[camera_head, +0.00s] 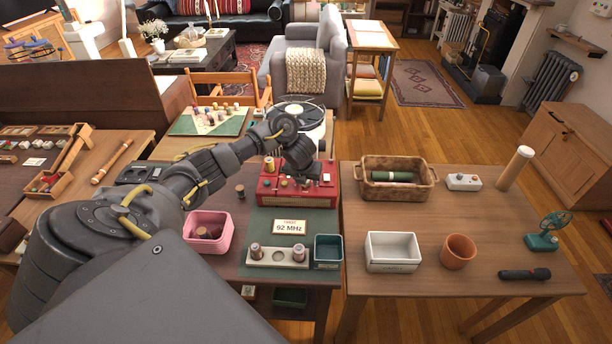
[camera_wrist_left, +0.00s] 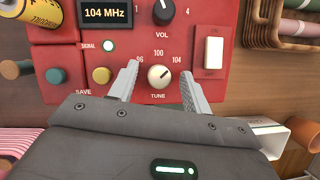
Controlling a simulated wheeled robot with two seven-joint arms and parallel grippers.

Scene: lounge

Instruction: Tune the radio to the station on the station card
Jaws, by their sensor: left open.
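The red radio (camera_head: 268,192) sits on the dark table, and its panel fills the left wrist view (camera_wrist_left: 75,60). Its display (camera_wrist_left: 106,13) reads 104 MHz. The station card (camera_head: 289,227) in front of it reads 92 MHz. The pale TUNE knob (camera_wrist_left: 160,76) has a scale marked 96, 100 and 104 above it; its mark appears to point up and right. My left gripper (camera_wrist_left: 158,73) is open, with one finger on each side of this knob; contact is unclear. A lit signal lamp (camera_wrist_left: 108,45), a yellow SAVE button (camera_wrist_left: 102,75), a black VOL knob (camera_wrist_left: 163,12) and a white switch (camera_wrist_left: 213,53) surround it.
A pink bin (camera_head: 212,226) stands left of the card. A white holder with spools (camera_head: 279,256) and a teal box (camera_head: 327,250) stand in front. On the right table are a wicker basket (camera_head: 430,185), a white box (camera_head: 392,254) and a terracotta pot (camera_head: 458,252).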

